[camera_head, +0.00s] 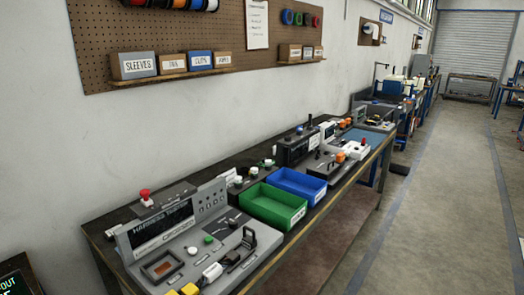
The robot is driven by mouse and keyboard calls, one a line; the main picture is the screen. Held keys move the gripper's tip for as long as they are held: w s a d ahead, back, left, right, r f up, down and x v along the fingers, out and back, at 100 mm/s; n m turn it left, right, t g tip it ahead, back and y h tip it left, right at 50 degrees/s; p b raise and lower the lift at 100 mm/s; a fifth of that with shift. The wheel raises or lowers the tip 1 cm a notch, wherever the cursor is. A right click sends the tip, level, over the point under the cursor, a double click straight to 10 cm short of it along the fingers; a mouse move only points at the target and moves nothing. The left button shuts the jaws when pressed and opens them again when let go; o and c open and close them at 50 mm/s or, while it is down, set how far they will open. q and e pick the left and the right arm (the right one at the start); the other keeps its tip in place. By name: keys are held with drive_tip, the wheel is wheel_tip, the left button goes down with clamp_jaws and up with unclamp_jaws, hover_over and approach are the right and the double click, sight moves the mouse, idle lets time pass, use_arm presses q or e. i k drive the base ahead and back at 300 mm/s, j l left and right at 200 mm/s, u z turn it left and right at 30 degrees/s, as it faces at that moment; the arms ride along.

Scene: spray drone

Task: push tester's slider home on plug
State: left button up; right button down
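The grey harness tester (165,228) stands at the near end of the workbench, with an upright labelled panel at its back. On its sloped deck, a white plug-like part (212,271) sits toward the front. Beside it, to the right, is a black looped handle or slider (246,238) with a dark track below it. I cannot tell whether the slider touches the plug. Yellow parts (187,290) are cut off by the bottom edge. Neither of my grippers is in view.
A green bin (275,222) and a blue bin (318,184) stand right of the tester. A red button (145,196) is on a box behind it. More devices line the bench behind the bins. A pegboard (110,35) hangs on the wall. The floor aisle (440,200) at right is clear.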

sight(250, 241)
drive_tip(key=i+l, duration=0.15)
drive_tip(key=l, duration=0.25)
drive_tip(key=i+l, duration=0.15)
drive_tip(key=l, duration=0.2)
drive_tip(key=i+l, duration=0.15)
drive_tip(key=l, duration=0.25)
drive_tip(key=i+l, duration=0.15)
drive_tip(key=l, duration=0.2)
drive_tip(key=i+l+u, duration=0.1)
drive_tip(key=l, duration=0.3)
